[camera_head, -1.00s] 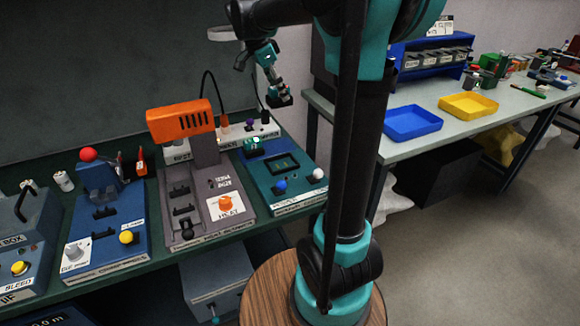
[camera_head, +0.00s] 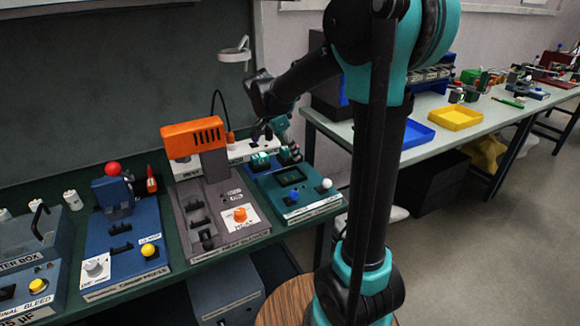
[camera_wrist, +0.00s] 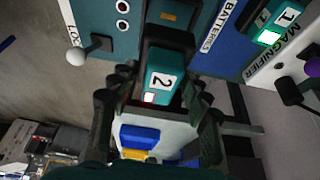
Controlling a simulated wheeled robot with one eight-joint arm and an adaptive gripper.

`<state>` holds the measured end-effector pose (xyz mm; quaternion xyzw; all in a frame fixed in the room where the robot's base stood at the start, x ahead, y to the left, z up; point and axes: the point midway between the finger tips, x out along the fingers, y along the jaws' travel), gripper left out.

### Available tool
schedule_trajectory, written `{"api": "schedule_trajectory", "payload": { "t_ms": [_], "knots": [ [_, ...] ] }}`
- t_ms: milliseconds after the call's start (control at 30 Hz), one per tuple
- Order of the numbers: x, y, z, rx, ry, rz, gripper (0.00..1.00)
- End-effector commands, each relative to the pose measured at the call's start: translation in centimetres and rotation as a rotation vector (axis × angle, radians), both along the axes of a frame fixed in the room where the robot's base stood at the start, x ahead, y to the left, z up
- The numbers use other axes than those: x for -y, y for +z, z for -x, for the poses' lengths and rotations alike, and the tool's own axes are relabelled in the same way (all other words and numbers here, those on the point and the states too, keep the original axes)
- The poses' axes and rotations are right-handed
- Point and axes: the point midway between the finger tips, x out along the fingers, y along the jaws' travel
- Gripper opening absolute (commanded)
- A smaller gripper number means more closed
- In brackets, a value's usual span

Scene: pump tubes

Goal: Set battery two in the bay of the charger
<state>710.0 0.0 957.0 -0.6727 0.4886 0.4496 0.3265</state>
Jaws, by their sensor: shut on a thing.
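My gripper (camera_wrist: 166,82) is shut on battery two (camera_wrist: 163,80), a teal block with a white "2" label and a small red light. In the head view my gripper (camera_head: 289,153) is low over the back of the teal charger (camera_head: 313,201). In the wrist view the charger (camera_wrist: 105,42) lies beyond the battery, and a dark frame (camera_wrist: 152,37), which looks like the bay, borders the battery's far end. I cannot tell how deep the battery sits in it. The fingers and battery hide the bay's inside.
Battery one (camera_wrist: 272,32), with a green light, sits to the right in the wrist view, beside the magnifier label. A white-knobbed lever (camera_wrist: 76,57) stands on the charger. The grey station with an orange head (camera_head: 193,138) stands left of the charger.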

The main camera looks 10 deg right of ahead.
Motion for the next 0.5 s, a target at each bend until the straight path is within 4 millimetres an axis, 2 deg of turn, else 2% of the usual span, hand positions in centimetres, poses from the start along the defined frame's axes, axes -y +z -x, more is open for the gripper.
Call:
{"api": "schedule_trajectory", "payload": {
  "t_ms": [100, 267, 500],
  "knots": [
    [0.0, -1.9, -0.1, 0.000, 0.000, 0.000, 0.06],
    [0.0, -3.1, 0.0, 0.000, 0.000, 0.000, 0.06],
    [0.0, -6.1, -0.1, 0.000, 0.000, 0.000, 0.06]
  ]
}}
